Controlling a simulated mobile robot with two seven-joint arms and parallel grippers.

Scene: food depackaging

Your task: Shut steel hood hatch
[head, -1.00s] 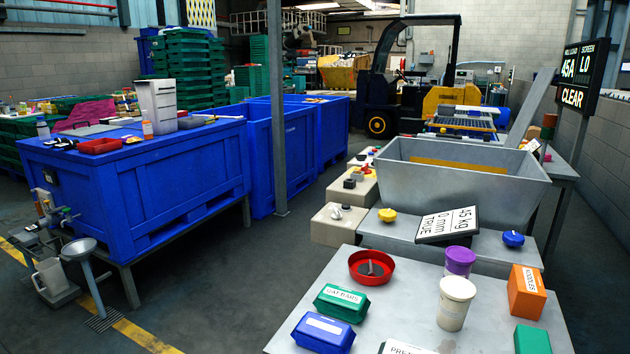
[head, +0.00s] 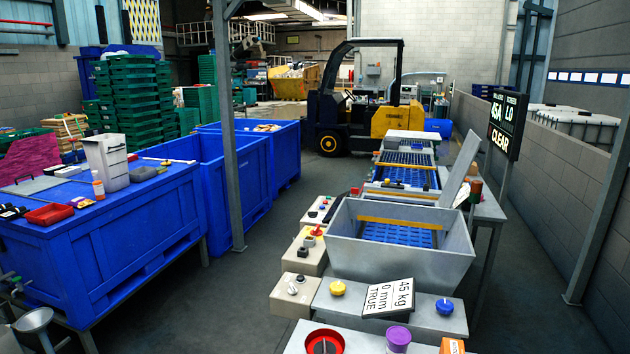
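A flat grey steel panel (head: 459,171), which looks like the hood hatch, stands raised and tilted at the right rear of the steel hopper (head: 405,266). Its top leans to the right. Its hinge edge is hidden behind the hopper rim and small items. The hopper is open on top, with a blue grid and a yellow bar (head: 400,222) inside. Neither of my grippers is in view.
A blue slotted conveyor (head: 405,176) runs behind the hopper. Control boxes (head: 292,294) line its left side. A sign (head: 388,297) and two knobs sit in front. A display (head: 507,123) and a post (head: 600,180) stand right. Floor at right (head: 530,300) is clear.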

